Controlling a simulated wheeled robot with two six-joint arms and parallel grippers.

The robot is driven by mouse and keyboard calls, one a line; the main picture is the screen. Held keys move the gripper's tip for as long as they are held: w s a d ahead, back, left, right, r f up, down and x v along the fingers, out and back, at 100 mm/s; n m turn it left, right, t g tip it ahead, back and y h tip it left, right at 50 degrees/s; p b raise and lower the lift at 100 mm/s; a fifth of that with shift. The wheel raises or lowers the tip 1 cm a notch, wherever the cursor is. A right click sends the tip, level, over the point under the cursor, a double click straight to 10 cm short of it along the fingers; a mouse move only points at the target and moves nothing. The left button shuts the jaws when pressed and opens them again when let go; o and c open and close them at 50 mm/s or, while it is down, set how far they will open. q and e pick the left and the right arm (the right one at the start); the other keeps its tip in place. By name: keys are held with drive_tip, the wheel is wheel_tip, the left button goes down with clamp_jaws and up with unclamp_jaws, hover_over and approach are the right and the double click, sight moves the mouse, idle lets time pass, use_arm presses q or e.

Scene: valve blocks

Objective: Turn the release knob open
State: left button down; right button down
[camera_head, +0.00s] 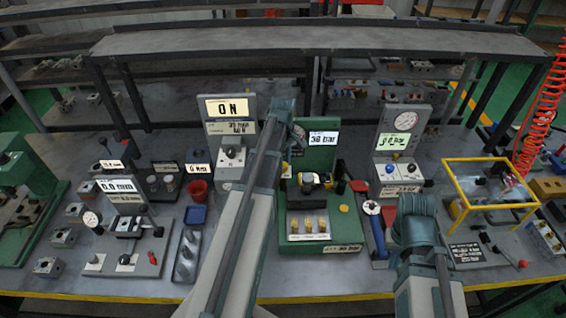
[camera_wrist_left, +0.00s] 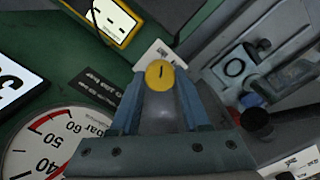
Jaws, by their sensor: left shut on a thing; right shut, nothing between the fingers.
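The release knob (camera_wrist_left: 160,75) is a yellow round cap with a short dark mark across it. In the left wrist view it sits between the two blue-grey fingertips of my left gripper (camera_wrist_left: 158,88), which is shut on it. In the head view my left arm reaches to the green station (camera_head: 330,160) with the bar display (camera_head: 324,138), and its wrist hides part of that panel. My right gripper (camera_head: 416,208) stands farther right and low, apart from the station. Its fingertips are hidden, and nothing shows held in it.
A pressure gauge (camera_wrist_left: 45,145) lies close to my left fingers. A blue-handled tool (camera_head: 376,228) lies between the station and my right arm. A yellow frame (camera_head: 488,160) stands at right. The bench is crowded.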

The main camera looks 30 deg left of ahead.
use_arm(q)
drive_tip(key=shift+m, duration=0.3)
drive_tip(key=m, duration=1.3)
drive_tip(key=shift+m, duration=0.3)
idle(0.4)
drive_tip(key=shift+c, duration=1.9)
unclamp_jaws()
